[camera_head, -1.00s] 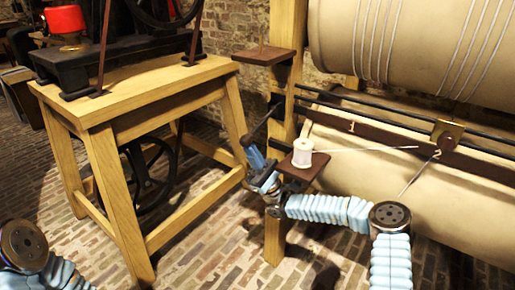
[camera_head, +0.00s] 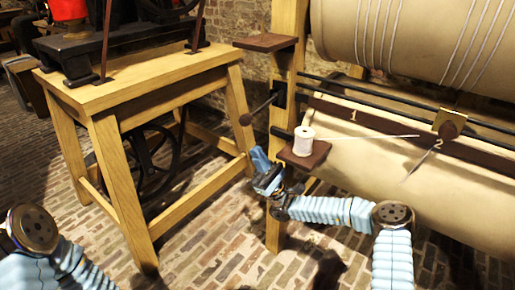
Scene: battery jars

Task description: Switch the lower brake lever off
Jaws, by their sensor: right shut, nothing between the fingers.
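A thin black lever with a round dark knob (camera_head: 246,119) slants down and left from the wooden post (camera_head: 286,60). A short black rod end (camera_head: 282,132) also sticks out of the post, lower down; I cannot tell whether it is a lever. My right gripper (camera_head: 259,158) is shut and empty, pointing up. It is below the knob and slightly right of it, apart from it, in front of the post's lower part. Part of my left arm shows at the lower left, but its gripper is out of view.
A small dark shelf (camera_head: 316,154) with a white thread spool (camera_head: 303,140) stands right above my right wrist. A second shelf (camera_head: 266,42) is higher. A wooden table (camera_head: 150,88) stands left; large drums (camera_head: 385,160) fill the right.

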